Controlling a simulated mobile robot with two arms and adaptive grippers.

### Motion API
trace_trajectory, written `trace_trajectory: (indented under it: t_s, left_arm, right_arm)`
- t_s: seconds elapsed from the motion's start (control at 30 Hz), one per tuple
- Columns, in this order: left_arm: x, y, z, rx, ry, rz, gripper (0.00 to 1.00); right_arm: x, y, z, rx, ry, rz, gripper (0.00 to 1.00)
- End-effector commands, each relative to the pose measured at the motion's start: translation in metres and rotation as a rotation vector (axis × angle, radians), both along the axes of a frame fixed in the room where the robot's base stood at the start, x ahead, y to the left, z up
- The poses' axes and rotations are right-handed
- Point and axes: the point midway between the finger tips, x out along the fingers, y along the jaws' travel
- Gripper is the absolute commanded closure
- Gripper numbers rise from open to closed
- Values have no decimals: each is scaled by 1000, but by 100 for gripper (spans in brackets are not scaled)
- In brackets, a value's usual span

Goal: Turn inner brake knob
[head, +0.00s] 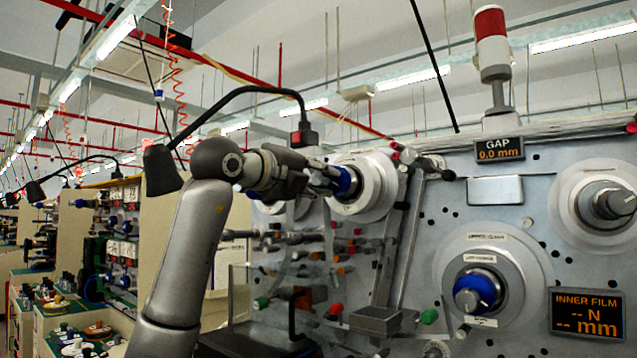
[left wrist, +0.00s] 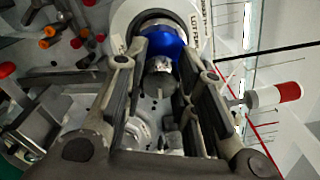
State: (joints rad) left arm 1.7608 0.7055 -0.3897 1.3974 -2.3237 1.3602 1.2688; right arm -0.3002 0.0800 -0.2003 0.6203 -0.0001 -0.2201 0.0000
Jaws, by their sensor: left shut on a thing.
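A blue knob (head: 348,182) sits at the centre of a pale round disc (head: 378,187) on the upper left of the machine panel. My left gripper (head: 330,178) reaches it from the left and is shut on it. In the left wrist view the same blue knob (left wrist: 165,38) lies between the fingers of my left gripper (left wrist: 155,58), partly hidden by them. A second blue knob (head: 477,292) stands on a labelled round plate at the lower right, near the INNER FILM display (head: 588,313). The labels by the knobs are too small to read surely. My right gripper is not in view.
A spindle with a dark knob (head: 613,204) is at the far right. Several rollers and rods project from the panel below my left gripper. A small grey tray (head: 375,320) and a green-tipped lever (head: 428,316) jut out low. A red-and-white signal lamp (head: 491,40) stands on top.

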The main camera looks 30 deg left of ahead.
Motion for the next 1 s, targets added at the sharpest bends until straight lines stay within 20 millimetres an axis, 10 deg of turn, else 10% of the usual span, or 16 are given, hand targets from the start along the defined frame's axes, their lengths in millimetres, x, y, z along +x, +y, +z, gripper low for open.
trace_trajectory:
  t_s: [0.93, 1.0]
  left_arm:
    - [1, 0, -2, -208, 23, -1, 98]
    - [1, -1, -2, -208, 23, 0, 67]
  right_arm:
    - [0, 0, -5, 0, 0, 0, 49]
    - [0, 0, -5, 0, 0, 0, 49]
